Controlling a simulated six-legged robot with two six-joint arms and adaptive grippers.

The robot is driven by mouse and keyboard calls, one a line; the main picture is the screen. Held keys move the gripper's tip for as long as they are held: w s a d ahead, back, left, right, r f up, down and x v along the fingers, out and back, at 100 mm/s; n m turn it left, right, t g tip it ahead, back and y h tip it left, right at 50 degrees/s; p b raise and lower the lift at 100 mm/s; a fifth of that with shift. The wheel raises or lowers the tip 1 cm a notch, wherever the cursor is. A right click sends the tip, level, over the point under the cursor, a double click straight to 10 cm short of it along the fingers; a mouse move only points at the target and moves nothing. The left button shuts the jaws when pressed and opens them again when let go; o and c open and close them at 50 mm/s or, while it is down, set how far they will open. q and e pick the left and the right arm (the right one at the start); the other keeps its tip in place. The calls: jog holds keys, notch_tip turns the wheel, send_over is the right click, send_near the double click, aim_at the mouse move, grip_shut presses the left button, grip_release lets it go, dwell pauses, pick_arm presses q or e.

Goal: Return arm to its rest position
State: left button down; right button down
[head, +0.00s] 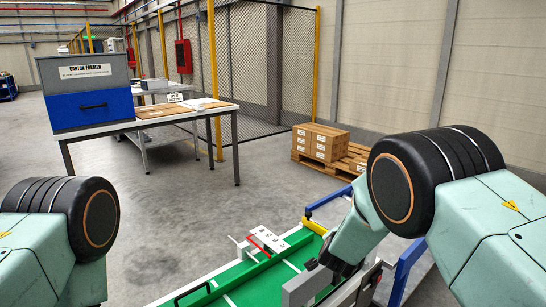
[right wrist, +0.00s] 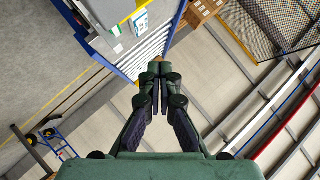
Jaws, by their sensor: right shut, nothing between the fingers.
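My right arm comes in from the right in the head view, with its pale green forearm (head: 358,232) bent down over the right side of the green conveyor. Its gripper cannot be made out there. In the right wrist view my right gripper (right wrist: 160,75) has its dark fingers together at the tips, with nothing between them. My left arm (head: 55,225) shows only its black joint and green links at the lower left of the head view. My left gripper is outside the picture. No hoist can be clearly made out.
A green conveyor (head: 255,283) with blue and yellow side parts lies in front. A table (head: 185,117) with a blue and grey carton former (head: 88,92) stands at back left. Cartons (head: 320,142) sit on a pallet at back right. Grey floor (head: 190,205) between them is clear.

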jog(key=s+d+f+n+g, duration=0.2)
jog(key=s+f, duration=0.4)
jog(key=s, duration=0.3)
jog(key=s+d+f+n+g+y, duration=0.1)
jog(key=s+d+f+n+g, duration=0.15)
jog(key=s+f, duration=0.45)
jog(key=s+d+f+n+g, duration=0.1)
jog(key=s+f+n+g, duration=0.3)
jog(key=s, duration=0.6)
jog(key=s+a+n+g+y, duration=0.1)
jog(key=s+n+g+y, duration=0.1)
jog(key=s, duration=2.5)
jog(key=shift+s+a+f+n+g+y, duration=0.35)
jog(key=shift+n+g, duration=0.4)
jog(key=shift+n, duration=0.4)
jog(key=shift+f, duration=0.1)
